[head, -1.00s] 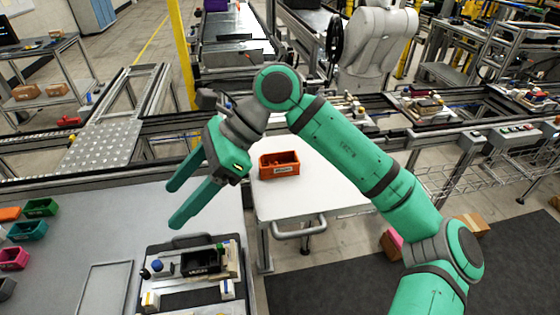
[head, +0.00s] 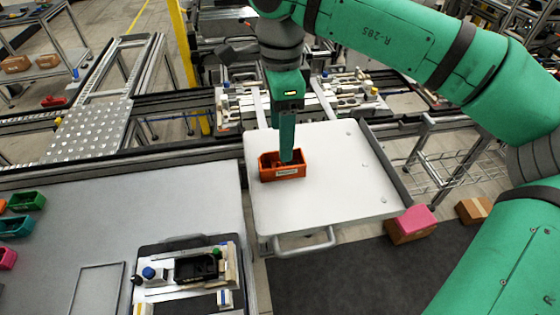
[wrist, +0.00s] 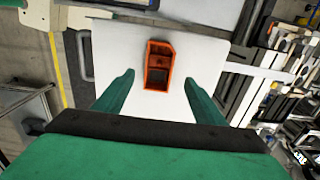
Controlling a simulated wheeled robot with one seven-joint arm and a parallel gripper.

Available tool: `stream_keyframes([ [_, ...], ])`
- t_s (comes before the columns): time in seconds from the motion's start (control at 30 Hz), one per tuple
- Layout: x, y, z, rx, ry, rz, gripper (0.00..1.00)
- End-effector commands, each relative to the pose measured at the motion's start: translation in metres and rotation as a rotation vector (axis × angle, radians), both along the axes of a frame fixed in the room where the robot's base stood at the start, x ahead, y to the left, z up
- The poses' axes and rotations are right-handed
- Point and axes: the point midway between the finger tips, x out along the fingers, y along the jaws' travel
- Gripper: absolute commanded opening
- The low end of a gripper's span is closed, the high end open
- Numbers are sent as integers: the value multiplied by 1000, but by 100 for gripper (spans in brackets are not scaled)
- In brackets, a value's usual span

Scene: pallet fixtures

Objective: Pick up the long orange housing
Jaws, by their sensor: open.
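The orange housing (head: 283,171), an open box with a pale label on its front, sits upright on the white cart top (head: 330,200), near its left edge. It also shows in the wrist view (wrist: 159,65), beyond and between the fingertips. My gripper (head: 287,158) points down over the housing in the head view, its finger overlapping the box's rear part. In the wrist view my gripper (wrist: 158,83) is open, one green finger to each side of the housing, with a gap on both sides. I see no contact with the housing.
A fixture (head: 185,275) with a black housing (head: 198,267) is on the grey table at the lower left. Green and teal bins (head: 20,215) are at that table's left edge. The cart's right half is clear.

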Motion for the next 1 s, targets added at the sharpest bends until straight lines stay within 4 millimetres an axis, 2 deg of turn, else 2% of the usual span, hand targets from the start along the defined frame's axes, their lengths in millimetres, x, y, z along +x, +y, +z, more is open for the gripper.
stream_keyframes([
  [0.1, 0, -2, -18, 0, 2, -4, 64],
  [0.37, 0, 1, -36, 1, 1, 2, 64],
  [0.7, 1, 3, -78, 1, 0, 3, 64],
  [0.93, 1, 3, -81, 1, -1, 2, 64],
  [0.97, 1, 3, -80, 1, -1, 2, 59],
  [1.0, 1, 3, -80, 1, -1, 2, 50],
])
